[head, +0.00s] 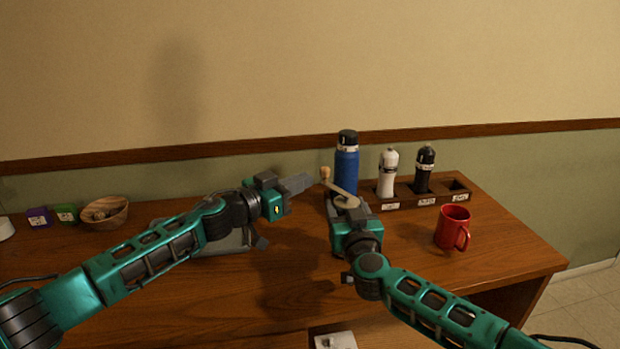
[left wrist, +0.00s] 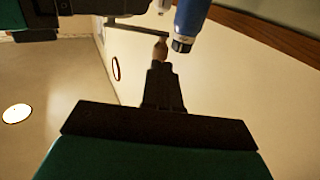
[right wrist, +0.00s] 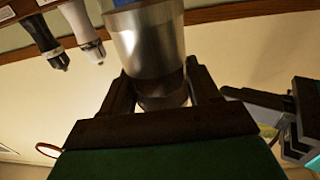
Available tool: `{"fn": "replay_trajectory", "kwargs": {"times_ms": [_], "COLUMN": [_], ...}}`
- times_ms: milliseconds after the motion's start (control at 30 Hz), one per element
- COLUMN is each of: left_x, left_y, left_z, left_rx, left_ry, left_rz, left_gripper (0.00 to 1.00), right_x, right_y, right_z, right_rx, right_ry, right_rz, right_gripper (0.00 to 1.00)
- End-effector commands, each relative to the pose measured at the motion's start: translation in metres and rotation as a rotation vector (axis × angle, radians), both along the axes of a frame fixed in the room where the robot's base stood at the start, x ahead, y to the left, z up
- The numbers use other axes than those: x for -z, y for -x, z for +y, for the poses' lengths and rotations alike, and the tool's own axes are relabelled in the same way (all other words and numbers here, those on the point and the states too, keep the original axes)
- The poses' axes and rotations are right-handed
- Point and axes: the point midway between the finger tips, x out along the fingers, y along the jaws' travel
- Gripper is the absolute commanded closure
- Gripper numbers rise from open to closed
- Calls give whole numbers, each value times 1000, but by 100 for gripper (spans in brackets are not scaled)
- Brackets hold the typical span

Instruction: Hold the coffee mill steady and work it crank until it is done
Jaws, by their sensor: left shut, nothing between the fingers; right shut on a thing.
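The coffee mill is a metal cylinder (right wrist: 146,45) in the right wrist view, between the fingers of my right gripper (right wrist: 160,80). In the head view my right gripper (head: 346,208) hides most of its body. Its crank arm (head: 340,189) points to the left and ends in a pale wooden knob (head: 325,172). My left gripper (head: 310,181) is shut and empty, its tip close to the knob. In the left wrist view the knob (left wrist: 160,47) shows just beyond my left fingertips (left wrist: 160,70). I cannot tell whether they touch.
A blue bottle (head: 347,168) stands behind the mill. To its right a dark rack (head: 396,205) holds a white grinder (head: 387,175) and a black grinder (head: 424,168). A red mug (head: 452,227) stands at right. A wooden bowl (head: 118,212) is far left.

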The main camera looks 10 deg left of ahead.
Motion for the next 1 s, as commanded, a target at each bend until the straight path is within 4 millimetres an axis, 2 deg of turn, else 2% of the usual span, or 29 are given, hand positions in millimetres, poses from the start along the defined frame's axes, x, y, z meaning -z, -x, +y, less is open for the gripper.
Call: {"fn": "replay_trajectory", "kwargs": {"times_ms": [100, 300, 1000], "left_x": [0, 0, 0], "left_y": [-12, -21, -26], "left_z": [-11, -19, -21], "left_rx": [1, -1, -1], "left_ry": [1, 0, 0], "left_rz": [-1, 0, 0], "left_gripper": [100, 100, 100], "right_x": [0, 0, 0], "right_y": [0, 0, 0], "right_z": [0, 0, 0], "right_rx": [1, 1, 1], "right_ry": [1, 1, 1], "right_rz": [1, 1, 1], "right_gripper": [84, 84, 84]}}
